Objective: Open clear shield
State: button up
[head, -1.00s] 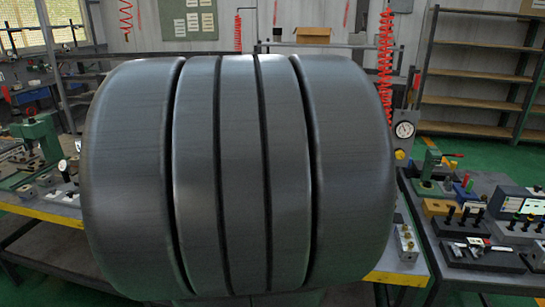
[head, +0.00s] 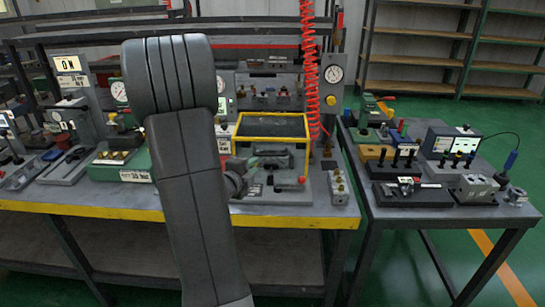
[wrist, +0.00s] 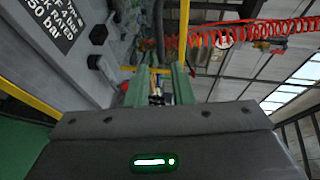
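The clear shield (head: 237,121) is a yellow-framed guard on the bench, just right of my arm, with a dark-looking pane on its upper side. Its frame stands over a valve block fixture. A red knob (head: 301,180) shows at its lower right. My gripper (head: 254,164) is at the left front of the shield, partly hidden by my arm. In the wrist view my gripper's two green fingers (wrist: 160,85) are apart with a gap between them. A yellow bar (wrist: 184,45) of the frame runs just beyond the right finger. No contact with the shield can be made out.
A red coiled hose (head: 308,70) hangs behind the shield beside a pressure gauge (head: 333,74). A small block with brass fittings (head: 338,187) stands to the right. A side table (head: 450,213) holds several fixtures. Green floor lies open at the right.

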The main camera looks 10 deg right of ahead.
aim_at(269, 155)
jog(key=p+x, duration=0.2)
jog(key=x, duration=1)
jog(key=shift+w+d, duration=0.15)
jog(key=shift+w, duration=0.1)
grip_shut()
